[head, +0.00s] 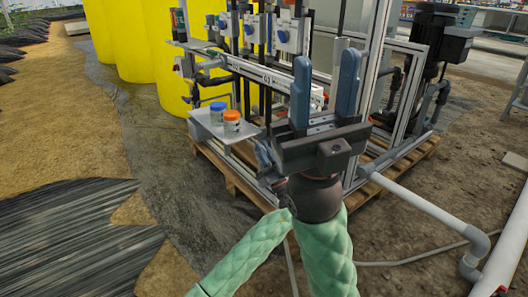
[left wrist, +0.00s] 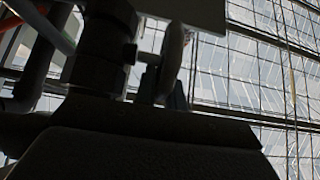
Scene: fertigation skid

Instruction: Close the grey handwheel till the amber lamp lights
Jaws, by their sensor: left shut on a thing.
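The grey handwheel shows edge-on as a pale rim (left wrist: 174,58) in the left wrist view, between the blue-grey fingers of my left gripper (left wrist: 165,88). That gripper is shut on the rim. In the head view my left gripper (head: 263,156) is mostly hidden behind my right gripper, low at the front of the skid, and I cannot make out the wheel there. My right gripper (head: 325,80) is open and empty, its two blue fingers pointing up in front of the skid. I cannot make out the amber lamp in either view.
A grey shelf (head: 203,132) holds a blue-lidded jar (head: 217,112) and an orange-lidded jar (head: 232,124), left of my right gripper. Yellow tanks (head: 145,45) stand behind. The skid frame sits on a wooden pallet (head: 225,175). A white pipe (head: 425,203) runs along the ground at right.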

